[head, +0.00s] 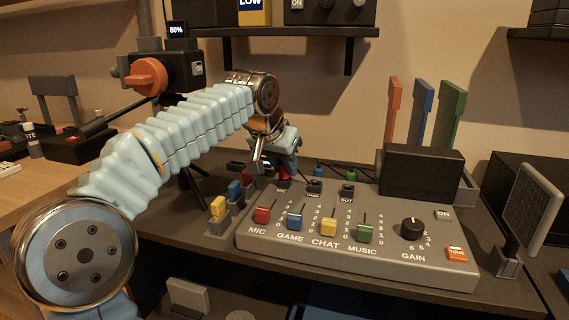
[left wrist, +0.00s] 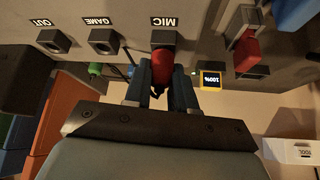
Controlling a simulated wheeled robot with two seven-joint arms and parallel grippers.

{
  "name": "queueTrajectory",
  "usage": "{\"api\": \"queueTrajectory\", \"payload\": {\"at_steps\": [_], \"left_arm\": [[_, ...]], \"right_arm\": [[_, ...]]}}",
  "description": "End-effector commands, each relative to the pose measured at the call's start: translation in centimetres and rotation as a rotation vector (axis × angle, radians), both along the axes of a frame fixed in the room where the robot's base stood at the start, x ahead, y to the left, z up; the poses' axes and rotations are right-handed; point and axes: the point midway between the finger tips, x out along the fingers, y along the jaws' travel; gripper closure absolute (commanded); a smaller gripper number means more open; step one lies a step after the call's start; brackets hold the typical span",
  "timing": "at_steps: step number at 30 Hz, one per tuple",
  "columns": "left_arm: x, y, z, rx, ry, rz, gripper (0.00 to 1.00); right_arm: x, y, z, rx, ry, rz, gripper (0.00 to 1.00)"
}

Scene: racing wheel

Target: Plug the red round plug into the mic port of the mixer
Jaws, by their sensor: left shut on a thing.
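The red round plug (left wrist: 163,62) is between the two fingers of my left gripper (left wrist: 162,88), which is shut on it. In the left wrist view, which is upside down, the plug lines up with the mic port (left wrist: 164,38) and its front end meets or overlaps the port opening. I cannot tell how deep it sits. In the head view my left gripper (head: 275,165) is at the back left of the grey mixer (head: 375,262), over the mic port, and largely hides the plug. My right gripper is not in view.
The game port (head: 315,186) and out port (head: 347,190) lie to the right of the mic port. A small holder with yellow and blue pieces (head: 220,208) stands left of the mixer. A black box (head: 420,172) stands behind it. A shelf (head: 300,32) hangs above.

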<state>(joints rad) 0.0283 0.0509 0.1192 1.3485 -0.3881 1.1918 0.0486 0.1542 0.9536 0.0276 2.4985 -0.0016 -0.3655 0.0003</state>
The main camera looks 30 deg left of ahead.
Motion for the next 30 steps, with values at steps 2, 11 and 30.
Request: {"api": "queueTrajectory", "payload": {"at_steps": [2,11,30], "left_arm": [[0.0,0.0,-0.3,0.000,0.000,0.000,1.00],[0.0,0.0,-0.2,0.000,0.000,0.000,0.45],[-4.0,-0.1,6.4,0.000,-0.005,0.000,0.45]], "right_arm": [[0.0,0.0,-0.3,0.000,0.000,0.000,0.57],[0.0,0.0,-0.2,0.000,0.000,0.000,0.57],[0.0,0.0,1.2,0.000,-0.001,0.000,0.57]]}}
